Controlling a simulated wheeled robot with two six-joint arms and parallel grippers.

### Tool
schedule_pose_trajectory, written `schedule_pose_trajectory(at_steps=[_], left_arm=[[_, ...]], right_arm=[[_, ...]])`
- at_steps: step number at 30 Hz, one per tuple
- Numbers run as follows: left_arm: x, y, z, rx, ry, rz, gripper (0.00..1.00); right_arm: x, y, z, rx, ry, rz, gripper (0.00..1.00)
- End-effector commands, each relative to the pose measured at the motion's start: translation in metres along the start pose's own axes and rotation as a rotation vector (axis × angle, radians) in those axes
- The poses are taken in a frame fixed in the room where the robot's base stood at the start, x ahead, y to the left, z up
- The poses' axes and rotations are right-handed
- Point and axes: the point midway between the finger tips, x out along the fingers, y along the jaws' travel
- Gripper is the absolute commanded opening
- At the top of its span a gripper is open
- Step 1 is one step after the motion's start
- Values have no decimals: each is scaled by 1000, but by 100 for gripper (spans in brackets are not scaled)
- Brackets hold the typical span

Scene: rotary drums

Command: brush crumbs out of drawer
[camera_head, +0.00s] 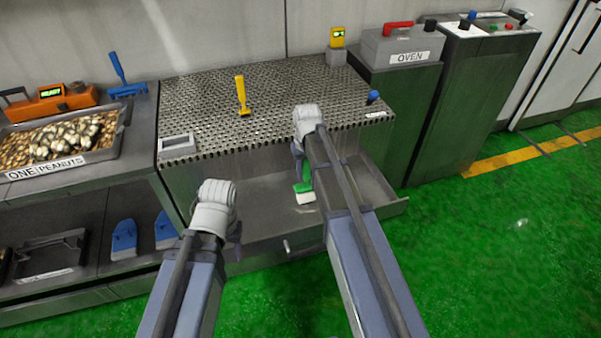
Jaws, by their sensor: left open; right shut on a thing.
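The grey metal drawer (262,203) is pulled open below the perforated worktop. A green brush with white bristles (305,196) is inside it, bristles down towards the drawer floor. My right gripper (298,165) is shut on the brush, and my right arm hides part of it and part of the drawer. My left gripper (237,232) is open and empty by the left front part of the drawer. I cannot make out crumbs on the drawer floor at this size.
A yellow-handled tool (242,97) stands on the perforated worktop (200,105). A tray of peanuts (65,145) and an orange scale (50,100) are at the left. The oven box (400,47) and cabinets stand at the right.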

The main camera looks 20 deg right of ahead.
Motion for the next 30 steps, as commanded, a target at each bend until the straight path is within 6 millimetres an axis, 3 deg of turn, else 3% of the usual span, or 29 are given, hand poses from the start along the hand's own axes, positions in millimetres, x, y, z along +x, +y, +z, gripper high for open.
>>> schedule_pose_trajectory(at_steps=[4, 14, 24, 30], left_arm=[[1, 0, 0, 0, 0, 0, 59], [1, 0, 0, 0, 0, 0, 59], [2, 0, 0, 0, 0, 0, 59], [2, 0, 0, 0, 0, 0, 59]], right_arm=[[1, 11, 0, 2, 0, 0, 0], [1, 18, -1, 1, 0, 0, 0], [2, 43, -1, 2, 0, 1, 0], [2, 44, -2, 0, 0, 1, 0]])
